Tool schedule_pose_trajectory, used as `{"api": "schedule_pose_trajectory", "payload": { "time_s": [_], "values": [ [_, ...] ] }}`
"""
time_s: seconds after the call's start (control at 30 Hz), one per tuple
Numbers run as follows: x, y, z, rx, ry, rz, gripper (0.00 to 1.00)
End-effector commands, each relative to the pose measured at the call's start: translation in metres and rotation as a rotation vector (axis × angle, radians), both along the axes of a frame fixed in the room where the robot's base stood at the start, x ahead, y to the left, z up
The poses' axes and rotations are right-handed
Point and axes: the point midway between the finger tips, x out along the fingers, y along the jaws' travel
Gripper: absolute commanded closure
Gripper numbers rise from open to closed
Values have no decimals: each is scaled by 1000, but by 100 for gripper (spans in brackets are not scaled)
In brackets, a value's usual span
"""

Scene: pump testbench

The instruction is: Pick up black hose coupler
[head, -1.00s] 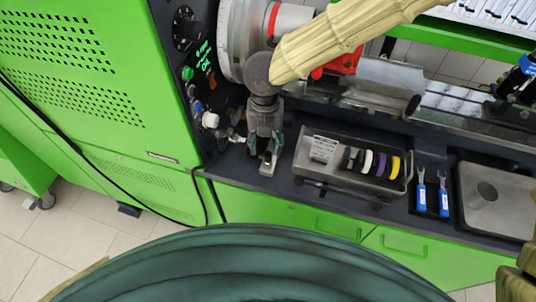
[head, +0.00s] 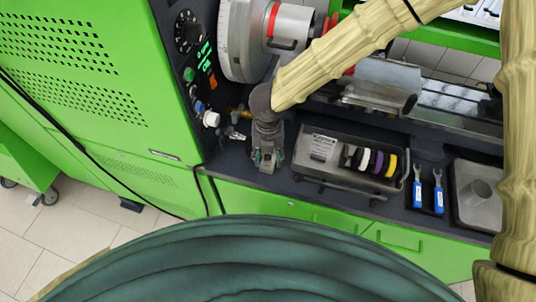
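My gripper (head: 268,159) points down over the dark bench ledge, left of the grey tray. Its two teal-tipped fingers look apart, but the view is too small to show whether they press on something between them. A bit of pale metal shows at the fingertips. I cannot make out a separate black hose coupler there. A black ring-shaped piece (head: 348,156) stands at the left end of a row in the tray (head: 325,177), beside white, purple and yellow ones. I cannot tell whether it is the coupler.
Small valve fittings (head: 233,134) sit close left of my gripper. Two blue-handled tools (head: 427,192) lie right of the tray, beside a metal basin (head: 470,213). The green cabinet (head: 80,80) with its knobs rises at the left. A motor and pump assembly (head: 385,80) stands behind.

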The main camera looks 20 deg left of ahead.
Motion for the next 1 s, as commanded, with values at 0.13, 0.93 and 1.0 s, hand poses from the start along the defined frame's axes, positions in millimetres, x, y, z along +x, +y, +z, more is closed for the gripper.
{"api": "schedule_pose_trajectory", "payload": {
  "time_s": [0.13, 0.93, 1.0],
  "values": [
    [0, 0, 0, 0, 0, 0, 83],
    [-10, -3, 33, -1, 0, 3, 100],
    [-25, -7, 34, -2, 0, 3, 100]
  ]
}}
